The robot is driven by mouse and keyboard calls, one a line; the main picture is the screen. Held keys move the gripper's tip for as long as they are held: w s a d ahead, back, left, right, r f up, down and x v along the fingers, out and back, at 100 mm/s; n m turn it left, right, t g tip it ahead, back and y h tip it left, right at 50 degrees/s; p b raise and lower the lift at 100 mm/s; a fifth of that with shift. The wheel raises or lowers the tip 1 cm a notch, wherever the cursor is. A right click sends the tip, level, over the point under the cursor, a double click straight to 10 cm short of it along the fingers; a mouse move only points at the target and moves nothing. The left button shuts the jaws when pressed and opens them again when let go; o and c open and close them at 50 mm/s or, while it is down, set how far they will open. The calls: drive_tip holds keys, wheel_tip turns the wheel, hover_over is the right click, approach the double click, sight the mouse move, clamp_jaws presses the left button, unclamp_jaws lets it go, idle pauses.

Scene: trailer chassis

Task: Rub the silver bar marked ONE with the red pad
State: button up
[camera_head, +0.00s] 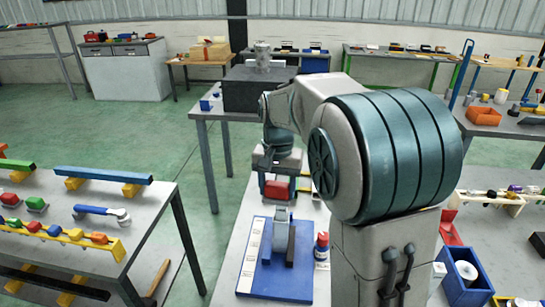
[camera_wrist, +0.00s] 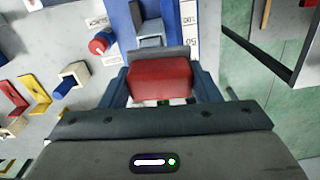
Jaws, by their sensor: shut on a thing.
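My gripper (camera_head: 278,180) is shut on the red pad (camera_head: 277,190), near the far end of a blue board (camera_head: 273,290). In the wrist view the red pad (camera_wrist: 160,80) sits between the two fingers. A silver bar (camera_head: 280,236) stands on the blue board, with a dark grey bar (camera_head: 291,246) beside it. The silver bar also shows in the wrist view (camera_wrist: 151,30), beyond the pad. A grey piece lies against the pad's far side, and I cannot tell whether they touch. No marking ONE is readable on the bar.
A white strip with small labels (camera_head: 251,250) runs along the blue board's left edge. Tables with blocks flank both sides, and a blue bin (camera_head: 466,277) is at right. Green floor (camera_head: 160,140) is clear at left.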

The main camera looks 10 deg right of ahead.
sight(274, 184)
drive_tip(key=shift+a, duration=0.45)
drive_tip(key=r, duration=0.1)
drive_tip(key=p, duration=0.1)
drive_tip(key=r, duration=0.1)
drive_tip(key=shift+w+a+r+p, duration=0.1)
drive_tip(key=shift+w+r+p, duration=0.15)
drive_tip(key=shift+r+p, duration=0.1)
drive_tip(key=shift+s+r+p, duration=0.2)
drive_tip(key=shift+r+p, duration=0.35)
drive_tip(key=shift+r, duration=0.15)
drive_tip(key=shift+w+r+p, duration=0.1)
drive_tip(key=shift+r+p, duration=1.55)
drive_tip(key=shift+r, duration=0.45)
